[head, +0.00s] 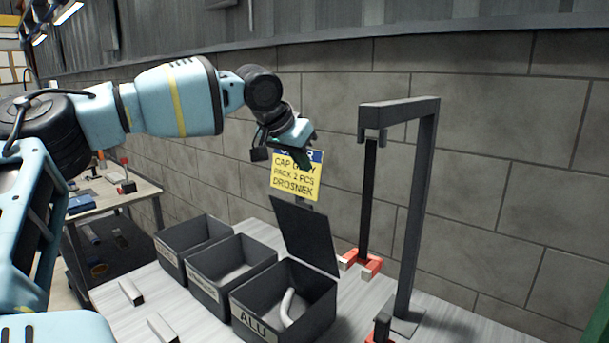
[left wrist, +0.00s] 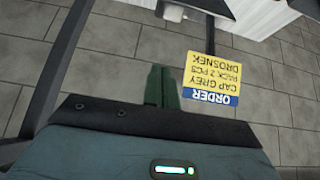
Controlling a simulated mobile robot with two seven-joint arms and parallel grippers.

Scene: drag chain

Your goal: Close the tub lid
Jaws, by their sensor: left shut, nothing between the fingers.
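The dark grey tub (head: 310,320), labelled ALU, stands on the table with a pale curved piece inside. Its flat black lid (head: 303,235) is open, standing steeply up from the tub's back edge. My left gripper (head: 304,162) is above and behind the lid, in front of the yellow order sign, apart from the lid. In the left wrist view its green fingers (left wrist: 161,86) are shut together with nothing between them. The lid cannot be made out clearly in the left wrist view. My right gripper does not show.
Two open grey bins (head: 232,268) (head: 195,243) stand left of the tub. The yellow order sign (head: 297,178) is behind the lid and also shows in the left wrist view (left wrist: 213,78). A dark frame (head: 418,210) with a hanging bar and red parts stands at right.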

